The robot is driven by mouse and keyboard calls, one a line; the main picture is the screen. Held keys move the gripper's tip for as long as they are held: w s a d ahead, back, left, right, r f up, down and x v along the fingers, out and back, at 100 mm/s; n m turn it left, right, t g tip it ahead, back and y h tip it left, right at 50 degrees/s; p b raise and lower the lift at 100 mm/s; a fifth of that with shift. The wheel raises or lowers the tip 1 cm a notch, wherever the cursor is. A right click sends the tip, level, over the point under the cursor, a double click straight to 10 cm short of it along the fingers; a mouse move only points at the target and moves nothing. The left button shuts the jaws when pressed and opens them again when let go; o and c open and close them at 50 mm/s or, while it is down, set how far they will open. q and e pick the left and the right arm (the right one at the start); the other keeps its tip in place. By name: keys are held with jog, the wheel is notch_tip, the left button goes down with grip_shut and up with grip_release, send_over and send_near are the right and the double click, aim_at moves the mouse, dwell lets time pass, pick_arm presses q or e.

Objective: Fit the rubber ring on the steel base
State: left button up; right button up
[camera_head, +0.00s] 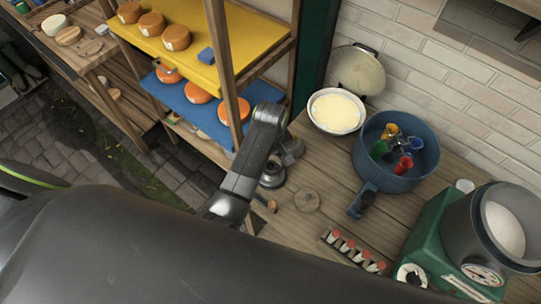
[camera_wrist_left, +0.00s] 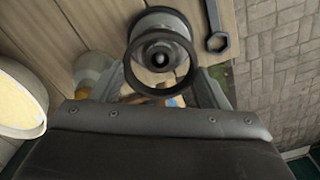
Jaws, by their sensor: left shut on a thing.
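The steel base (camera_head: 272,176) stands on the wooden bench, just below my left gripper (camera_head: 290,152) in the head view. In the left wrist view the steel base (camera_wrist_left: 160,22) is round, with a dark centre seen through the rubber ring. The rubber ring (camera_wrist_left: 129,75) is a thin black hoop, held by the left gripper (camera_wrist_left: 162,95), whose fingers flank its near side. It overlaps the base in this view; I cannot tell whether it touches it or hangs above. The ring is not clear in the head view. My right gripper is not in view.
A wrench (camera_wrist_left: 217,28) lies beside the base. A round wooden disc (camera_head: 307,200), a blue pan (camera_head: 408,180) with coloured cups, and a white bowl (camera_head: 336,111) are on the bench. A shelf post (camera_head: 222,65) stands close to my left arm. A green scale (camera_head: 440,245) is at right.

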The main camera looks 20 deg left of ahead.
aim_at(271, 165)
pick_arm(q)
jog(key=shift+f+b, duration=0.55)
jog(key=shift+f, duration=2.25)
dwell(1.1)
jog(key=o, duration=1.2)
jog(key=shift+c, duration=0.2)
jog(key=shift+r+p, duration=0.55)
jog(key=shift+r, duration=3.75)
